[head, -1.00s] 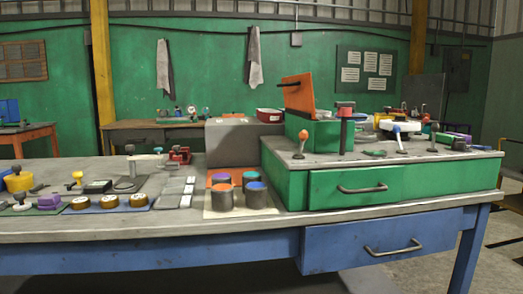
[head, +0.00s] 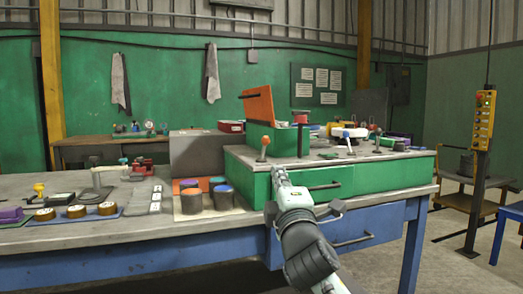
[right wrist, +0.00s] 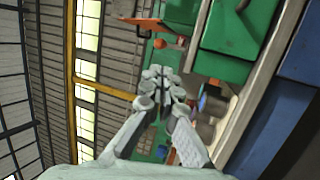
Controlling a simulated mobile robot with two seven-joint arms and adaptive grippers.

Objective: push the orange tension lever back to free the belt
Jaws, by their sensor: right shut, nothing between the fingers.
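The orange tension lever, a short stem with an orange ball knob (head: 265,142), stands upright at the left front of the grey-topped green cabinet (head: 245,178). My right gripper (head: 279,171) is in front of the cabinet's green face, just below and to the right of the knob in the head view. It is shut and empty, and looks apart from the lever. Its closed fingers also show in the right wrist view (right wrist: 161,82). No belt can be made out. My left gripper is not in view.
A tilted orange panel (head: 258,103) stands on a green box behind the lever. A dark post (head: 300,138) stands to its right. Dark cups (head: 191,200) and a grey block (head: 197,152) are to the left. A yellow control box (head: 484,118) hangs at the far right.

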